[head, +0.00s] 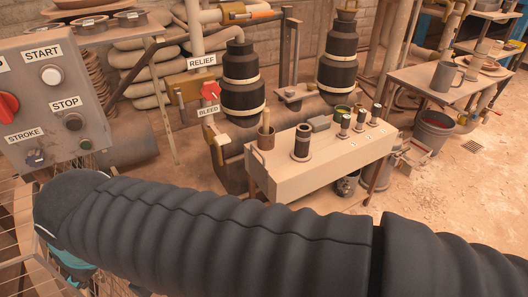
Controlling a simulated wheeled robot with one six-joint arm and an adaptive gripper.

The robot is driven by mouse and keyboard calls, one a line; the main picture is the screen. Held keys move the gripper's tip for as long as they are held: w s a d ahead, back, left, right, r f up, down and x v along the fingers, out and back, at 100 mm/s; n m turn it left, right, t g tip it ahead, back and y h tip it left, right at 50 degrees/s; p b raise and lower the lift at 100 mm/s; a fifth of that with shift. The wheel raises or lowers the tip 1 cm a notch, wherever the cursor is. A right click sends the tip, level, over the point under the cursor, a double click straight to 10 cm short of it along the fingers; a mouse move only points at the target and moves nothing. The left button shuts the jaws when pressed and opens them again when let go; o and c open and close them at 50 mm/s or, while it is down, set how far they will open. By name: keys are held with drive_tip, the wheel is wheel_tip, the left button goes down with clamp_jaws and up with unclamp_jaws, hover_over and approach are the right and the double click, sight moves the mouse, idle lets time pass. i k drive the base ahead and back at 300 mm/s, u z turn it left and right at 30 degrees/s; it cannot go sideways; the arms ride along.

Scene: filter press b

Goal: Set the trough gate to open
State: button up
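I cannot make out a trough gate in the head view; no lever or plate that I can identify as one shows. My arm in its dark ribbed sleeve crosses the whole lower part of the picture and hides what lies behind it. It bends down at the far left. The fingers of my gripper do not show, so I cannot see whether it holds anything.
A grey control panel (60,101) with START, STOP and STROKE labels stands close at left. A red handle (211,91) sits between RELIEF and BLEED labels. A bench (275,176) with cylinders stands mid-picture. A bucket (433,132) is on the right; sandy floor is open beyond.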

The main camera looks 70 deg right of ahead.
sight(258, 170)
drive_tip(key=z, duration=2.25)
